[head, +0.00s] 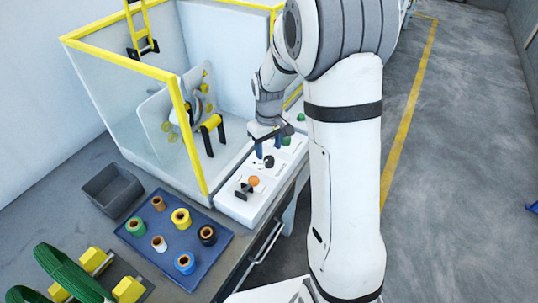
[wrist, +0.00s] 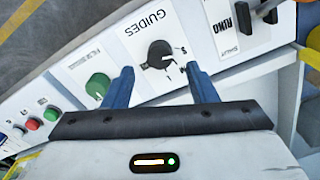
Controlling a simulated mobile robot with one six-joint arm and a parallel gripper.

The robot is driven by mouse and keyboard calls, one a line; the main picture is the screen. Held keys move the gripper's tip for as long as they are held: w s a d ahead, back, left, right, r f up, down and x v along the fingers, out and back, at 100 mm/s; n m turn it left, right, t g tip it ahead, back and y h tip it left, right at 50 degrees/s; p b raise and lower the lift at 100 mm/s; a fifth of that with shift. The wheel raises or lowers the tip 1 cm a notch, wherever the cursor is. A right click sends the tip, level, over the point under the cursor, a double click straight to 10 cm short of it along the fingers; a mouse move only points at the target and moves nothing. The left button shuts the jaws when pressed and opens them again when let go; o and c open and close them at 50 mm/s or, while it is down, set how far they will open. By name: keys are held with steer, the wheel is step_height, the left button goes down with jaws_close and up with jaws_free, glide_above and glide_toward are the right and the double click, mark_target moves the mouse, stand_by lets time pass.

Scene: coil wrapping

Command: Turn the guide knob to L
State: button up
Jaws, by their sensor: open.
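The guide knob (wrist: 158,52) is a round black knob on the white control panel, under the upside-down label GUIDES in the wrist view. Small marks sit around its right and lower side; they are too small to read surely, and so is the knob's setting. My gripper (wrist: 160,69) is open, with one blue finger on each side of the knob's near side in that view. I cannot tell whether the fingers touch it. In the head view my gripper (head: 268,148) points down over the panel, and the dark knob (head: 268,161) shows by the fingers.
A green knob (wrist: 98,87) sits left of the guide knob in the wrist view, with small coloured buttons (wrist: 35,123) beyond. A black lever (wrist: 262,12) is to the right. A yellow-framed enclosure (head: 120,66) stands behind the panel; a blue tray (head: 213,256) holds several rolls.

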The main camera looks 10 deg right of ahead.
mark_target(269, 158)
steer(key=shift+f, duration=2.4)
steer(key=shift+c, duration=0.2)
steer(key=c, duration=0.9)
steer(key=shift+c, duration=0.2)
